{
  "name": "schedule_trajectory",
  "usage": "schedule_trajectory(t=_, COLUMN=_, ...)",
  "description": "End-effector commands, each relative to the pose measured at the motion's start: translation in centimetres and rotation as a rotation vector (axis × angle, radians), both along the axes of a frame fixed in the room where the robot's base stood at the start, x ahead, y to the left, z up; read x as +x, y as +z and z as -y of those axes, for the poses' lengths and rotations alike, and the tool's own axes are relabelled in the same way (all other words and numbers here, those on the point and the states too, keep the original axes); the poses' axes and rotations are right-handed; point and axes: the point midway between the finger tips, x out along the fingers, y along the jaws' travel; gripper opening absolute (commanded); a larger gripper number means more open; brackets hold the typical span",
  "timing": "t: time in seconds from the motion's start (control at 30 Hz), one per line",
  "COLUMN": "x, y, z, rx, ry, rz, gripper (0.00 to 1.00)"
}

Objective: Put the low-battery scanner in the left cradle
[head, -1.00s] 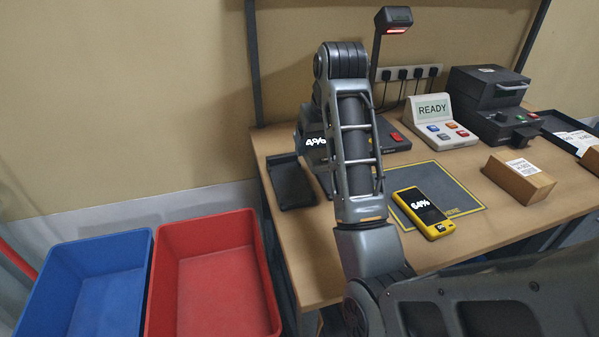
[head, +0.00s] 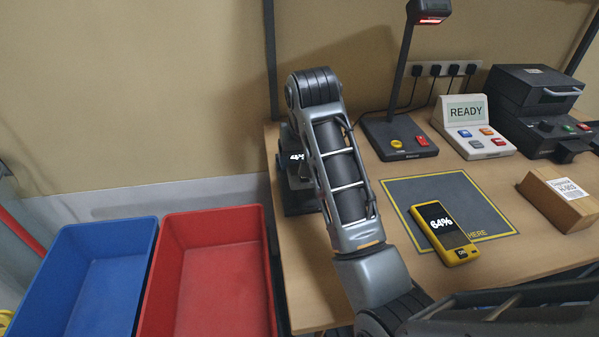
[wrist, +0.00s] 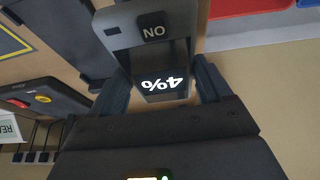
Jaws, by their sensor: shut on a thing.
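My gripper (wrist: 160,82) is shut on a grey scanner (wrist: 123,58), whose dark screen reads 4% in the wrist view. A label reading NO is at its end. In the head view the scanner's lit screen (head: 295,157) shows at the table's left end, partly behind my arm, which hides my gripper. A dark cradle tray (head: 298,203) is just below it there, largely covered. Dark cradle surfaces (wrist: 62,38) also show beside the scanner in the wrist view. I cannot tell whether the scanner touches a cradle.
A yellow scanner (head: 445,232) reading 64% lies on a grey mat (head: 403,190). A lamp-like stand (head: 385,140), a READY console (head: 472,130), a printer (head: 535,100) and a box (head: 560,200) stand around it. Blue (head: 95,280) and red (head: 207,280) bins are left of the table.

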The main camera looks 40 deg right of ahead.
Motion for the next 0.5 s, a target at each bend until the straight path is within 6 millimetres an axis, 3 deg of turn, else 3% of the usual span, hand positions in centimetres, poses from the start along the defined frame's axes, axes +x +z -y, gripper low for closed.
schedule_trajectory(t=0.17, x=0.4, y=-0.8, z=-0.7, rx=0.0, ry=-0.001, rz=0.0, gripper=0.31)
schedule_trajectory(t=0.5, x=0.3, y=-4.5, z=-0.7, rx=0.0, ry=-0.001, rz=0.0, gripper=0.31)
